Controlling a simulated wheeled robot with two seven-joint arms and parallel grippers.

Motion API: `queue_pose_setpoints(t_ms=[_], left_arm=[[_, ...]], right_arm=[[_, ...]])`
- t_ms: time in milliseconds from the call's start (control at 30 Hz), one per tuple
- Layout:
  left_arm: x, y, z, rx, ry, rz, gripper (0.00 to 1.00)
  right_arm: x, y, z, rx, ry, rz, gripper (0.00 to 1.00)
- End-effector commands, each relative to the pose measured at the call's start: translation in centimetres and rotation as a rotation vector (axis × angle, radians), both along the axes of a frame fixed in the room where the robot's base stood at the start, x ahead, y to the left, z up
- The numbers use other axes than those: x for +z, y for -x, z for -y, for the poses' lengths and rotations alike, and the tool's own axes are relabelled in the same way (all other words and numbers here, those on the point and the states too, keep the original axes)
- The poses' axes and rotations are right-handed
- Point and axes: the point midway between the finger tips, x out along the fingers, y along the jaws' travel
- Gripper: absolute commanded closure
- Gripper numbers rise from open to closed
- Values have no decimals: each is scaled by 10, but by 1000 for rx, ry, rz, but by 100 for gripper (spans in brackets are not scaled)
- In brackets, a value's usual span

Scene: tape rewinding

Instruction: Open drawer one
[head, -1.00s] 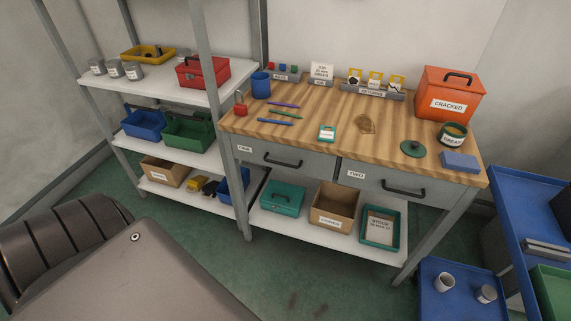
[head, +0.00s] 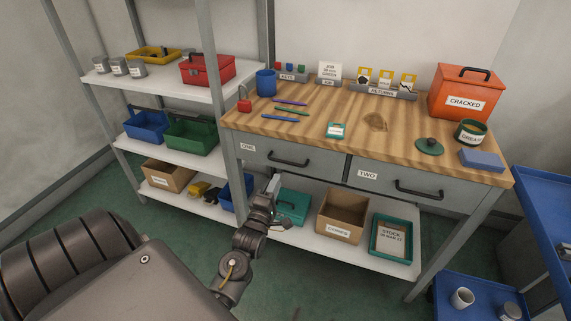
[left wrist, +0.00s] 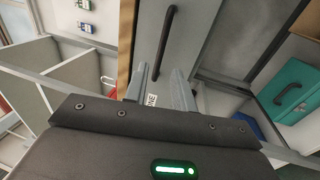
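Drawer one (head: 325,166), with a grey front, a dark bar handle (head: 288,161) and an ONE label (head: 248,148), is shut under the left part of the wooden bench top. My left gripper (head: 274,187) is in front of the bench, below and a little left of the handle, and does not touch it. In the left wrist view the gripper (left wrist: 163,78) is open and empty. The label shows between its fingers, and the handle (left wrist: 167,42) lies beyond the fingertips. My right gripper is not in view.
Drawer two (head: 366,175) is shut to the right. A teal box (head: 292,206) and a cardboard box (head: 342,215) stand on the lower shelf near my left arm. A grey shelf rack (head: 184,195) stands left of the bench. A blue cart (head: 545,225) is at the right.

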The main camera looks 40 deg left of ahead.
Motion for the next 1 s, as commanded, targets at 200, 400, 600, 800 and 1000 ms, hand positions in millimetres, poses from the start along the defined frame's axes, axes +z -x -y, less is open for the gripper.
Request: queue_pose_setpoints(t_ms=[200,400,600,800,1000], left_arm=[[9,-39,-13,-1,-2,0,74],[15,-70,-24,0,-3,-1,74],[18,-86,-30,-1,-1,-3,74],[18,-89,-31,-1,-1,-4,74],[18,-89,-31,-1,-1,-4,82]], right_arm=[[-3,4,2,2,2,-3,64],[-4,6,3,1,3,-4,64],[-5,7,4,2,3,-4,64],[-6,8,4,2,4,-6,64],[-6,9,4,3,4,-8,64]])
